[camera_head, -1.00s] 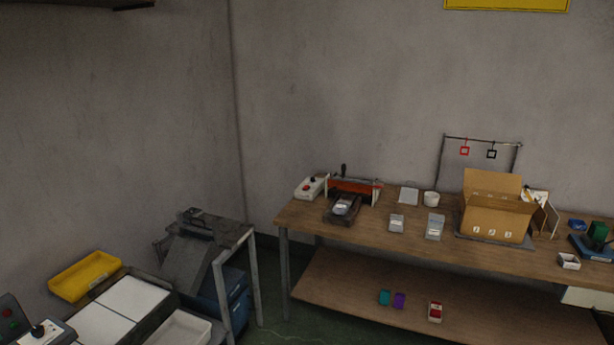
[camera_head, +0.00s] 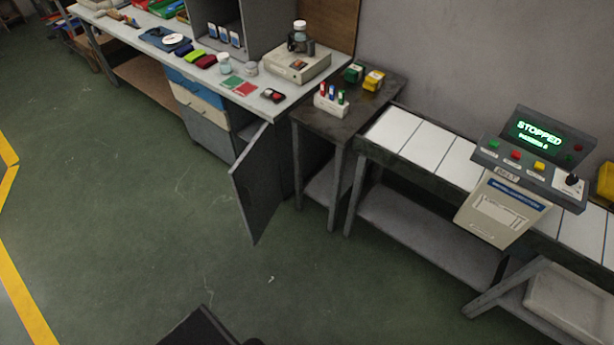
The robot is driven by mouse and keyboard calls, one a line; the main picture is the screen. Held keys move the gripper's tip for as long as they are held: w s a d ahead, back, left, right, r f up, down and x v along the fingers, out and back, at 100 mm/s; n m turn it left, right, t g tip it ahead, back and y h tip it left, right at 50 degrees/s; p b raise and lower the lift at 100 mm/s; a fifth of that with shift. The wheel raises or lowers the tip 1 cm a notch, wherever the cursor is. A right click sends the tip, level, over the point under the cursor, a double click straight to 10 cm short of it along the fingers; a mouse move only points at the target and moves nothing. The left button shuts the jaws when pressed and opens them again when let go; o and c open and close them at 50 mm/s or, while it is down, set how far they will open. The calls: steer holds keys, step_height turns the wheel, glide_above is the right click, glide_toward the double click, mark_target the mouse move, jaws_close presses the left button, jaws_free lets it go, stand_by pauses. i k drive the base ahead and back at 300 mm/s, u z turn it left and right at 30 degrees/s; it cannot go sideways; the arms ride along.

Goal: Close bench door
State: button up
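The bench door (camera_head: 257,184) is a dark grey panel under the right end of the long workbench (camera_head: 268,112). It stands swung open, jutting out over the green floor, with a dark cupboard space behind it. A blue and cream drawer stack (camera_head: 200,101) is to its left in the bench front. My gripper cannot be made out; only a dark shape shows at the bottom edge of the picture, well in front of the door, and I cannot tell which part it is.
A small dark table (camera_head: 318,136) stands right of the door. Beyond it runs a belt line (camera_head: 440,156) with a control panel (camera_head: 535,152) reading "STOPPED". The green floor (camera_head: 150,200) in front of the door is clear. A yellow line (camera_head: 22,300) marks the left.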

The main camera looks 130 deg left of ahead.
mark_target(255, 178)
steer(key=u, duration=1.1)
steer(key=k, duration=0.2)
steer(key=u, duration=3.6)
steer(key=k, duration=0.5)
steer(key=z, duration=0.25)
steer(key=i, duration=1.45)
steer(key=u, duration=0.05)
steer(key=k, duration=0.1)
steer(key=u, duration=1.85)
